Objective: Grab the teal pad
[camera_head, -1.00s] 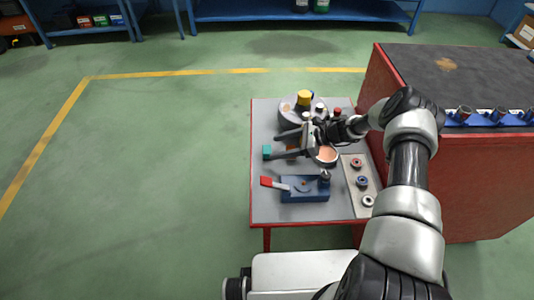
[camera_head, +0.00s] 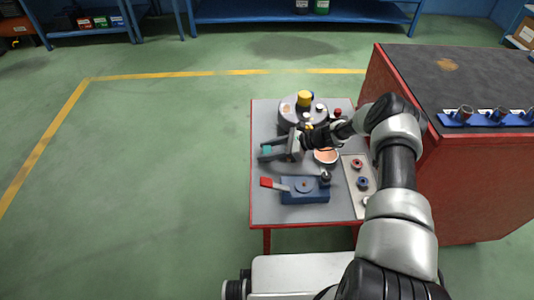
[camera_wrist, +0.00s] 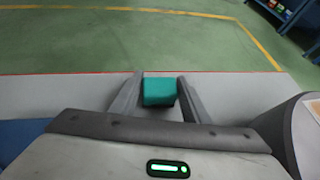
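The teal pad (camera_head: 267,150) is a small block near the left edge of the small grey-topped table. In the wrist view the teal pad (camera_wrist: 158,91) sits between the tips of my two grey fingers. My gripper (camera_head: 268,151) reaches left across the table, with one finger on each side of the pad. In the wrist view the fingers of my gripper (camera_wrist: 160,90) appear to touch both sides of it, with no clear gap. The pad's underside is hidden, so I cannot tell whether it rests on the table.
A blue fixture (camera_head: 305,190) with a red-ended lever (camera_head: 266,182) stands just in front of my gripper. A round grey unit with a yellow knob (camera_head: 304,98) stands behind. An orange-lined bowl (camera_head: 326,156) sits below my wrist. A red cabinet (camera_head: 470,185) borders the right.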

